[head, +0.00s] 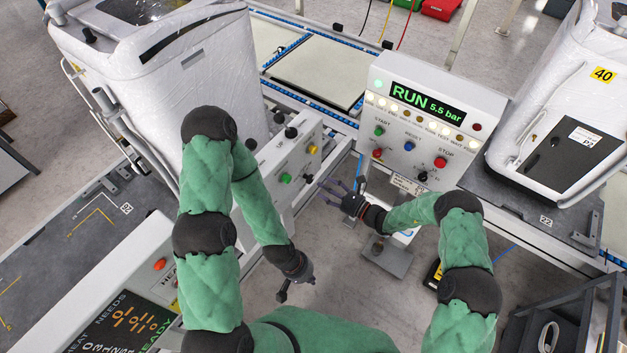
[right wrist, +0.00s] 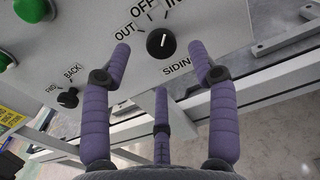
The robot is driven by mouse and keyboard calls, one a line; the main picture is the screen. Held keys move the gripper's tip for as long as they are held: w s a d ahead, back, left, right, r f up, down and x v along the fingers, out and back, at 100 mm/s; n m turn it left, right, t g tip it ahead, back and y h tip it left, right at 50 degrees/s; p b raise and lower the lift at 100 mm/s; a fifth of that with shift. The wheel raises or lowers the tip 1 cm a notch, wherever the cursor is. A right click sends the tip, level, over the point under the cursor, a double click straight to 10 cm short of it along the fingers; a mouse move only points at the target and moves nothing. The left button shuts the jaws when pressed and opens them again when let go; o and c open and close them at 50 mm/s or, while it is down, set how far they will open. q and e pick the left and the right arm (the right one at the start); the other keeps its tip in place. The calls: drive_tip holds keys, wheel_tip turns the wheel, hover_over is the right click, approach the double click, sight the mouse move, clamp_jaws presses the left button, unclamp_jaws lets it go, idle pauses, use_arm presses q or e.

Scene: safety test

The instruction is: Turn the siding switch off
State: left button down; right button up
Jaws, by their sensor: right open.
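The siding switch (right wrist: 160,43) is a round black knob with a white mark on a white panel (right wrist: 215,25) in the right wrist view. The labels OUT, OFF and IN stand around its upper side, with a partly cut-off SIDIN label below. I cannot tell surely which label the mark points to. My right gripper (right wrist: 163,65) is open and empty, its purple fingers spread on both sides of the knob in the picture and apart from it. In the head view my right gripper (head: 328,191) reaches left towards the white button panel (head: 275,160). My left gripper (head: 296,288) hangs low over the floor.
A black FWD/BACK knob (right wrist: 67,98) and green buttons (right wrist: 31,9) share the panel. A RUN console (head: 425,105) with several buttons stands behind my right arm. A white-wrapped machine (head: 160,70) stands at the left. Floor shows between my arms.

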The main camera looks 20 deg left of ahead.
sight(312, 179)
drive_tip(key=x, duration=0.5)
drive_tip(key=shift+w+a, duration=0.1)
drive_tip(key=shift+a, duration=0.2)
drive_tip(key=c, duration=1.1)
